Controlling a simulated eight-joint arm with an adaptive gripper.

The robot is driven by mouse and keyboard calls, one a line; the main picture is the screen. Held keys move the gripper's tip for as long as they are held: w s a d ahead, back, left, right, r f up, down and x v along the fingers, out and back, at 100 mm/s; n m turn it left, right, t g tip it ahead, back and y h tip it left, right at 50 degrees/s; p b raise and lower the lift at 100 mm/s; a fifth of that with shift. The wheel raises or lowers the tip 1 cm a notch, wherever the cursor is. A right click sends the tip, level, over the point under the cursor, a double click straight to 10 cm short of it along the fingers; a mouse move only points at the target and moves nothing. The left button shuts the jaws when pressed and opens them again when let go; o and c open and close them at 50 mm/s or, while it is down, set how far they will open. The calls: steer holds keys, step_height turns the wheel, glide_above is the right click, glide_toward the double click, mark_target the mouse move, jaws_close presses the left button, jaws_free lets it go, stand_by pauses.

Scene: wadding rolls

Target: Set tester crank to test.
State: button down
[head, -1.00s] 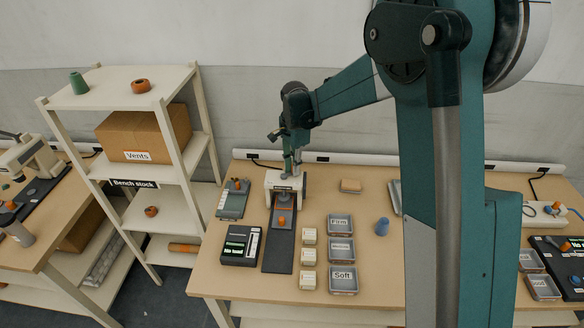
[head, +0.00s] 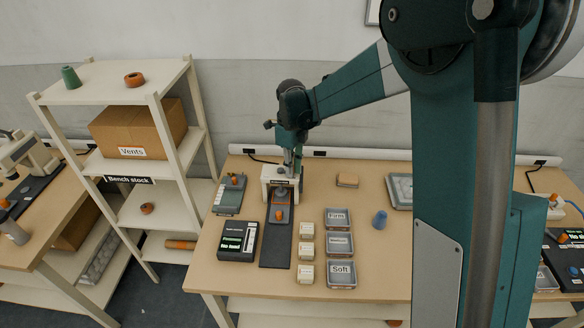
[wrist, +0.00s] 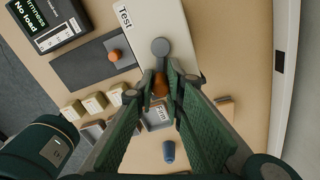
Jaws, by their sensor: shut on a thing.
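The tester (head: 268,176) is a cream upright frame standing at the back of the dark mat on the table. Its top shows in the wrist view (wrist: 176,22), with a "Test" label at the left end. The crank is a grey lever with a round hub (wrist: 160,47) and an orange knob (wrist: 160,84). My gripper (wrist: 161,88) is shut on the orange knob. In the head view my gripper (head: 291,166) is at the tester's top, where the crank is mostly hidden.
A display box (head: 238,241) reading "No load" stands left of the mat (head: 276,249). Cream blocks (head: 306,252) and labelled trays (head: 341,274) lie to the right. A blue piece (head: 380,219) and tan block (head: 347,181) lie farther right. A shelf (head: 150,190) stands left.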

steer(key=m, duration=0.1)
steer(key=s+m, duration=0.1)
steer(key=m, duration=0.1)
steer(key=shift+s+a+m, duration=0.15)
steer(key=shift+a+m, duration=0.15)
steer(key=shift+a, duration=0.1)
steer(key=shift+s+a+m, duration=0.2)
steer(key=shift+m, duration=0.55)
steer(key=shift+s+a+m, duration=0.15)
steer(key=shift+a+m, duration=0.05)
steer(key=shift+m, duration=0.55)
steer(key=c, duration=2.6)
jaws_free()
steer(key=shift+o, duration=0.2)
steer(key=shift+r, duration=0.1)
step_height(320, 180, up, 12)
